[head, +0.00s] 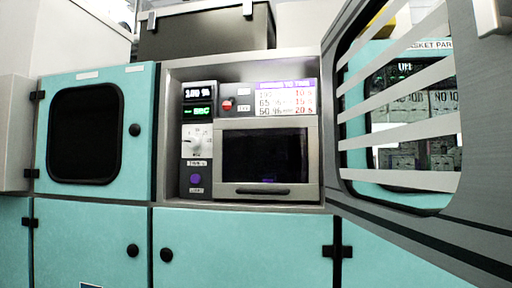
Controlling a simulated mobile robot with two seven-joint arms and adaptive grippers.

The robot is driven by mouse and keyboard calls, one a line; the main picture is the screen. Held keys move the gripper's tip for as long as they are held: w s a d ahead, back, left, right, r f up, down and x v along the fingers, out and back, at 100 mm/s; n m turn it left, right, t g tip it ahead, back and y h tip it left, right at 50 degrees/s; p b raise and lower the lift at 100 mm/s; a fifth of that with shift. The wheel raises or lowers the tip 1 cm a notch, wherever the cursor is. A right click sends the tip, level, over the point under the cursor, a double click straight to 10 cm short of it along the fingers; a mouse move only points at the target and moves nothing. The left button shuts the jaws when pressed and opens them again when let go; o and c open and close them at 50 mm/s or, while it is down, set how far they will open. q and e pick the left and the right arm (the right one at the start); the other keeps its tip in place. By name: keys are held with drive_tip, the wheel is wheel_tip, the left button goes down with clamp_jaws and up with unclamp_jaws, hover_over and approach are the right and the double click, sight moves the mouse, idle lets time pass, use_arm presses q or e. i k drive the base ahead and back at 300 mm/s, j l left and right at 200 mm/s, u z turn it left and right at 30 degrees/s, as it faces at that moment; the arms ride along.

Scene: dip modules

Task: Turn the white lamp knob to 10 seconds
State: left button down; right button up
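The white lamp knob (192,143) sits on a white dial plate on the control panel, left of a dark-windowed chamber door. Its pointer appears to aim left, but the dial marks are too small to read. Above it are a white-digit display reading about 100 % (200,93) and a green-digit display (198,112) that is hard to read. A purple button (195,179) is below the knob. A sign (285,98) at the upper right lists percentages beside 10 s, 15 s and 20 s. Neither gripper shows in the head view.
The chamber door (264,157) is shut, with a dark handle bar along its bottom. A red button (228,104) is above it. A large grey slatted door (400,110) stands open at the right. Teal cabinets (90,240) flank and underlie the panel. The space before the knob looks clear.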

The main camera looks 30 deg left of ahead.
sight(193, 142)
drive_tip(key=u, duration=1.25)
drive_tip(key=i+l+u, duration=0.4)
drive_tip(key=i, duration=0.2)
drive_tip(key=j, duration=0.1)
